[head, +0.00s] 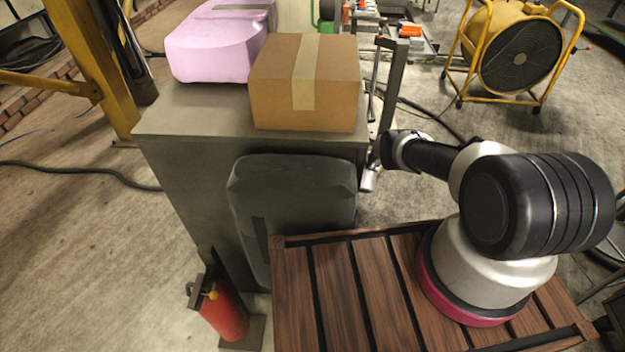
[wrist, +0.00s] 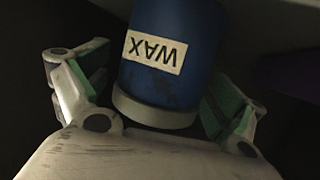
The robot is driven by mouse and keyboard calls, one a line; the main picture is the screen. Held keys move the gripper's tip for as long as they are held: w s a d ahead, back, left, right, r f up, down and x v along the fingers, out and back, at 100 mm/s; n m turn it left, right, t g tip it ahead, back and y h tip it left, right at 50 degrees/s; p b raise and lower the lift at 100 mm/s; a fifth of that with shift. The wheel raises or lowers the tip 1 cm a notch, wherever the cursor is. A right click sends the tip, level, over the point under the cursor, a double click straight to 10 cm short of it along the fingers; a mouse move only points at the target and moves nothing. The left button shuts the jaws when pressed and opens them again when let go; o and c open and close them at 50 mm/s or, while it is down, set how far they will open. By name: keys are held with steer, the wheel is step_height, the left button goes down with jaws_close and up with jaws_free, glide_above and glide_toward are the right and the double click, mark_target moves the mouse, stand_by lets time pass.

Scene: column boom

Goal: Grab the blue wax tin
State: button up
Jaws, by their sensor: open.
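The blue wax tin (wrist: 178,45) fills the upper middle of the wrist view. Its cream WAX label reads upside down, and a pale rim shows at its lower end. My gripper (wrist: 158,85) is open, with one green-padded finger on each side of the tin. A dark gap shows at the left finger; the right finger is close to the tin, and I cannot tell if it touches. In the head view my gripper (head: 369,178) is beside the right side of the grey cabinet, its fingers mostly hidden. The tin does not show in the head view.
A cardboard box (head: 305,85) and a pink bundle (head: 215,45) sit on the grey cabinet (head: 190,120). A dark padded case (head: 290,205) is on its front side. A red extinguisher (head: 222,312) stands at lower left. A yellow fan (head: 520,55) stands behind right.

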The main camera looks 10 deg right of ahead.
steer(key=shift+c, duration=0.2)
steer(key=c, duration=1.3)
steer(key=shift+r, duration=0.2)
